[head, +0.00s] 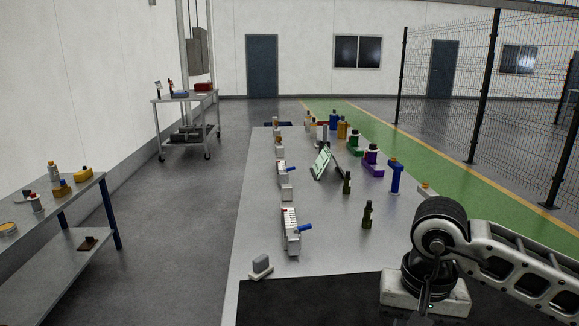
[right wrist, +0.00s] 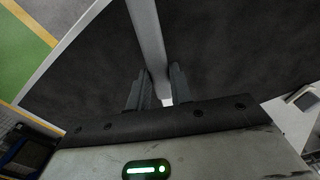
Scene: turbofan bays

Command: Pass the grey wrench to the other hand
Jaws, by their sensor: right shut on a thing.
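The grey wrench (right wrist: 147,35) shows in the right wrist view as a smooth grey bar. It runs from the top edge down between the two fingers of my right gripper (right wrist: 156,87). The fingers are shut on it, one on each side. Its upper end is cut off by the frame, so I cannot see its full shape. Dark mat shows behind it. In the head view my right arm comes in from the right, over the front right of the bench, and its gripper is mostly hidden behind the wrist. My left gripper is not in view.
A long grey bench (head: 260,220) has a black mat (head: 310,298) at its near end. Bottles, a tablet stand (head: 322,162) and a grey block (head: 261,267) stand on it. A side table (head: 60,215) is at left. The mat's left part looks clear.

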